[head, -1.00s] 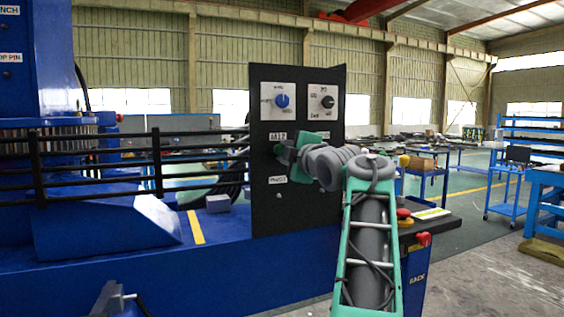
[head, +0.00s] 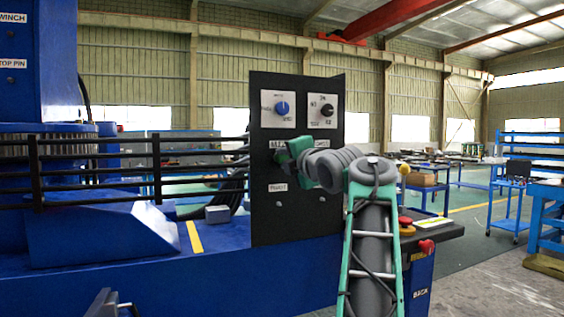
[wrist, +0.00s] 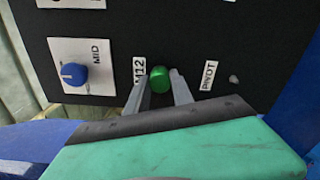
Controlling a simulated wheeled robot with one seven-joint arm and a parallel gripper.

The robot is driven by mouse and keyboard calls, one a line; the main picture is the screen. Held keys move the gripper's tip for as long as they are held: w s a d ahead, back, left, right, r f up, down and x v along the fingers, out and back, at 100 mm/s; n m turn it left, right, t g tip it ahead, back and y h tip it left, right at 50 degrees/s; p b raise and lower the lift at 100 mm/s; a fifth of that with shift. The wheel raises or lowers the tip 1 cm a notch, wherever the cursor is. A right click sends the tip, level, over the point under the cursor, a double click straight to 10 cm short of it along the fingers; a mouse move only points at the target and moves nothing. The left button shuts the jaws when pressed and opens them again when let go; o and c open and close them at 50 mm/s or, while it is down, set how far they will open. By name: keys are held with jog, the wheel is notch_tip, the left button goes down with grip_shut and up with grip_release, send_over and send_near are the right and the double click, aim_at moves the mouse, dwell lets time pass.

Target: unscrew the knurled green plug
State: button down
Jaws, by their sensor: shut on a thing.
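The green plug (wrist: 160,79) sits on the black panel (wrist: 115,35) in the wrist view, between the labels M12 and PIVOT. My gripper (wrist: 161,88) has its two grey fingers on either side of the plug, shut on it. In the head view, my gripper (head: 282,156) reaches the panel (head: 262,220) from the right, below the two dials. The plug is mostly hidden there by the gripper and wrist. The knurling is too small to make out.
A blue knob (head: 282,107) and a black knob (head: 327,110) sit above on the panel. Black rails (head: 100,165) run to the left. A red button (head: 405,221) is on a ledge at right.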

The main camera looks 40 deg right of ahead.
jog(key=n+b, duration=0.1)
jog(key=n, duration=0.3)
jog(key=shift+f, duration=0.1)
jog(key=shift+n+b, duration=0.3)
jog(key=n+b, duration=0.1)
jog(key=n, duration=0.4)
jog(key=shift+b, duration=0.3)
jog(key=c, duration=1)
grip_release()
jog(key=shift+s, duration=0.1)
jog(key=shift+c, duration=0.2)
jog(key=shift+c, duration=0.7)
jog(key=shift+m, duration=0.3)
